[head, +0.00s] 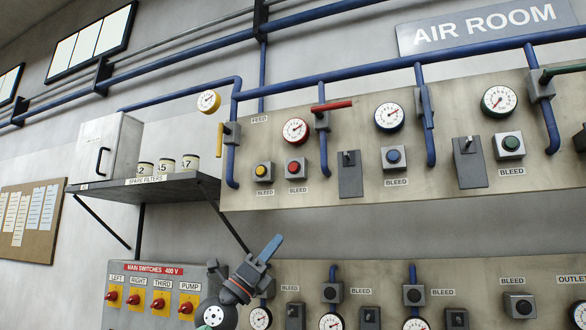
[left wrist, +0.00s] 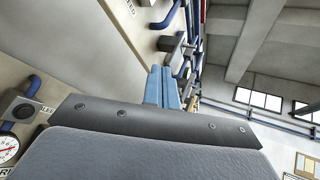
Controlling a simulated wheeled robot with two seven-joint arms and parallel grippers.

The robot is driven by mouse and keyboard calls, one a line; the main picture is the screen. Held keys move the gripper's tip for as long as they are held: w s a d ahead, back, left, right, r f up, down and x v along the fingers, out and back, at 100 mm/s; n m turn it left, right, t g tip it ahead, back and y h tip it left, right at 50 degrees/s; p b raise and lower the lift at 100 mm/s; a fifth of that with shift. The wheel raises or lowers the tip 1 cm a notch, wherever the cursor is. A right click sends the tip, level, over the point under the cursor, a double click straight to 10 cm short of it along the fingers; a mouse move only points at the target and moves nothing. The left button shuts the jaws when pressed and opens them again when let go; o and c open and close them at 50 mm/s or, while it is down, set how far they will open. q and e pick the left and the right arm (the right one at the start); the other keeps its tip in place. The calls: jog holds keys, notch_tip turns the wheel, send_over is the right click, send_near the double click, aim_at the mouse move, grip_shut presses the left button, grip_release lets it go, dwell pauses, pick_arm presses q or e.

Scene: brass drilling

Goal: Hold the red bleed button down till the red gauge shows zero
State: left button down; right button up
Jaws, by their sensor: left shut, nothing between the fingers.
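The red bleed button (head: 293,167) sits in a grey box on the upper panel, above a BLEED label. The red gauge (head: 295,131) is just above it, with a white face and red rim. Its needle is too small to read surely. My left gripper (head: 273,245) is shut and empty, its blue fingers pointing up below the upper panel, well under the red button and apart from it. The shut fingers also show in the left wrist view (left wrist: 162,87). My right gripper is in neither view.
Beside the red button are a yellow button (head: 262,170) on the left and a grey switch box (head: 349,174) on the right. A red valve handle (head: 331,106) sticks out above. A shelf (head: 160,182) with tins and its brace are left. Blue pipes cross the panel.

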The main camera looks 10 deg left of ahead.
aim_at(294, 167)
pick_arm(q)
notch_tip(294, 167, up, 21)
jog(key=s+m+g+y, duration=0.1)
jog(key=s+m+y, duration=0.1)
jog(key=m+y, duration=0.2)
jog(key=a+m, duration=0.1)
jog(key=m, duration=0.2)
jog(key=shift+w+f, duration=0.1)
